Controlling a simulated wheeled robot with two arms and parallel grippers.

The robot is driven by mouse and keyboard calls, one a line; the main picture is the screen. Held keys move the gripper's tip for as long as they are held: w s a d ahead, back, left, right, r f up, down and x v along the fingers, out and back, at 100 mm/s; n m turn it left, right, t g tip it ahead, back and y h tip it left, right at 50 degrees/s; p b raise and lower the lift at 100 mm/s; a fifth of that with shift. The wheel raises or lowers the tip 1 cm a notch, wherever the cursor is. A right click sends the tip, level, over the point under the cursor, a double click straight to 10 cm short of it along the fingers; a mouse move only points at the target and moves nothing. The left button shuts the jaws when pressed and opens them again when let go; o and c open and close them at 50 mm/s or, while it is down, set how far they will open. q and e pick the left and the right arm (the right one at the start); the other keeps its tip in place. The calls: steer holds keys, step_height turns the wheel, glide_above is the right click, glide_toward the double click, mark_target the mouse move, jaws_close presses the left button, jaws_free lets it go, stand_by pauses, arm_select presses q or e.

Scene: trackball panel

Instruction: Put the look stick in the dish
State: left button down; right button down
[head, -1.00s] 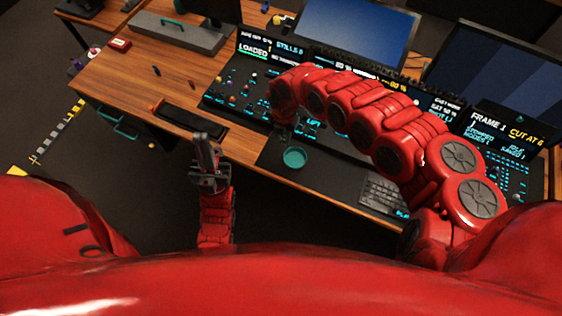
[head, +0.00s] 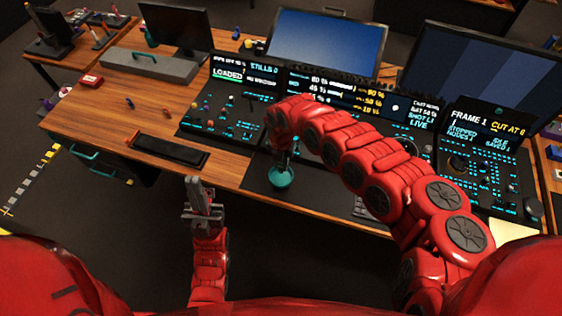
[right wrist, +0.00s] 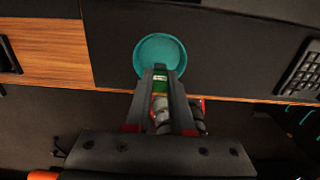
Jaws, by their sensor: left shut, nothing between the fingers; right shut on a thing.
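The dish (head: 281,180) is a round teal bowl on the dark mat at the desk's front edge; it also shows in the right wrist view (right wrist: 150,49). My right gripper (head: 284,158) points down at the dish. In the right wrist view my right gripper (right wrist: 161,76) is shut on a small green piece with a pale label, which I take to be the look stick (right wrist: 160,84). Its fingertips overlap the dish's near rim in that view; I cannot tell if the stick touches the dish. My left gripper (head: 196,184) is shut and empty, pointing up in front of the desk.
The control panel (head: 215,122) with knobs and lit screens lies behind the dish. A keyboard (right wrist: 300,70) is right of the dish. A black tray (head: 168,150) lies to the left on the wooden desk. Monitors (head: 328,42) stand behind.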

mark_target(281, 172)
step_height(281, 172, down, 4)
steer(key=shift+f+b, duration=0.1)
steer(key=shift+b, duration=1)
steer(key=c, duration=0.7)
jaws_free()
step_height(281, 172, up, 8)
steer(key=p, duration=0.5)
steer(key=shift+f, duration=0.35)
